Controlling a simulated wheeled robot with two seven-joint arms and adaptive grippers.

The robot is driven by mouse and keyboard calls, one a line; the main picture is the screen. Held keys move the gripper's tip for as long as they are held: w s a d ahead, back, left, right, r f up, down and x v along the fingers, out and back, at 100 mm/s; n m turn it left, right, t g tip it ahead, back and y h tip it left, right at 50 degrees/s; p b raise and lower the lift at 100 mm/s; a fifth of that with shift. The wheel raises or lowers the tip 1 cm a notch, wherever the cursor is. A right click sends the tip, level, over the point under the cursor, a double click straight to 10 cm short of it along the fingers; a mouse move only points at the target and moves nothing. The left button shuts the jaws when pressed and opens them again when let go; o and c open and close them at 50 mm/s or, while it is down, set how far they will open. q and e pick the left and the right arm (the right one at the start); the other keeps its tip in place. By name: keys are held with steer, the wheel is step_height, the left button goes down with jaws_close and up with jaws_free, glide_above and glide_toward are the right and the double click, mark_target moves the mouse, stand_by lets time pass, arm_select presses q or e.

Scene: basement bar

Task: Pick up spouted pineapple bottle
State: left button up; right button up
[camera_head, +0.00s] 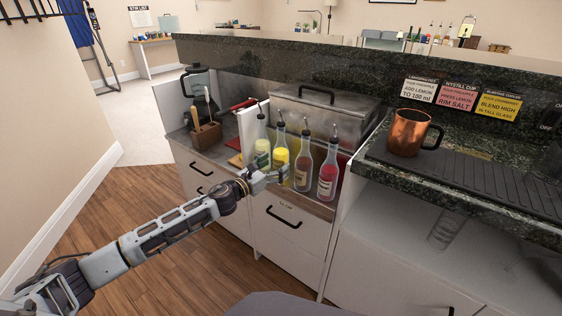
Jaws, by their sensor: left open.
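Several spouted bottles stand in a row on the low counter. One holds bright yellow liquid (281,157); it looks like the pineapple bottle, but its label is too small to read. A pale yellow bottle (262,140) stands to its left. An amber-brown bottle (303,170) and a red bottle (328,172) stand to its right. My left gripper (277,176) is open, just in front of the yellow bottle's lower part. It hides some of the bottle's base; I cannot tell whether they touch. My right gripper is not in view.
A lidded steel box (325,112) stands behind the bottles. A wooden utensil holder (206,135) is to their left. A copper mug (408,133) sits on the higher bar mat (480,185) to the right. Drawers with black handles lie below the counter.

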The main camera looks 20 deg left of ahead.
arm_select(q)
steer(key=shift+x, duration=0.8)
steer(key=shift+w+d+f+b, duration=0.1)
steer(key=shift+w+d+b, duration=0.1)
steer(key=shift+w+b, duration=0.35)
steer(key=shift+w+d, duration=0.15)
steer(key=shift+w, duration=0.35)
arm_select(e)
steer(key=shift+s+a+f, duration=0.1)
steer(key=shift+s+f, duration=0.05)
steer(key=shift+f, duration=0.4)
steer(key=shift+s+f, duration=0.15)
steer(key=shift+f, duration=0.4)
arm_select(q)
steer(key=shift+c, duration=0.4)
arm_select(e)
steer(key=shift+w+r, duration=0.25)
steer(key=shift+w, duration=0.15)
arm_select(q)
steer(key=c, duration=1.4)
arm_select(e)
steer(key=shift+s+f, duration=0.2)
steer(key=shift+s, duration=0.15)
